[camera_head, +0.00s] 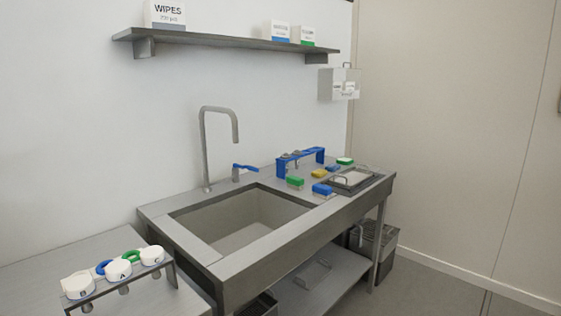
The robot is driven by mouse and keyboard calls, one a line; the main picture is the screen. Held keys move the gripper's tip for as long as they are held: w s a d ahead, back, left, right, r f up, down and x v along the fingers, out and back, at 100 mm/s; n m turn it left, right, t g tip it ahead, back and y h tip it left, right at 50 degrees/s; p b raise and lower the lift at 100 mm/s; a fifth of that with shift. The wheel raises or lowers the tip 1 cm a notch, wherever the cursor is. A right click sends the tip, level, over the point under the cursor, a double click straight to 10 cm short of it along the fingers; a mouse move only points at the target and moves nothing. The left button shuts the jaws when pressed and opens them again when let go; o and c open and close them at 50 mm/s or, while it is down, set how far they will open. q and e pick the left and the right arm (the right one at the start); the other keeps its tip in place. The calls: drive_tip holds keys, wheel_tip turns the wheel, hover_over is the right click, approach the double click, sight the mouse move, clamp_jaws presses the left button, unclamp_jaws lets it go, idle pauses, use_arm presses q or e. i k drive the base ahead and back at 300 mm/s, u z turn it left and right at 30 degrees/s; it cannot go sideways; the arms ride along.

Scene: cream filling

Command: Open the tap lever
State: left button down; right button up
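The tap lever (245,167) is blue and stands on a short grey post behind the sink, to the right of the tap. The lever points to the right and lies roughly level. The tap (205,150) is a tall grey spout that bends over toward the sink (240,222). No water stream is visible and the basin looks empty. Neither of my grippers is in view.
A blue rack (300,160) stands on the counter right of the lever, with several sponges and a tray (352,180) further right. A rack with white-capped items (118,270) stands at the front left. A shelf (225,40) hangs above.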

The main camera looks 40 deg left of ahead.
sight(252, 168)
drive_tip(key=i, duration=2.4)
drive_tip(key=u, duration=1.75)
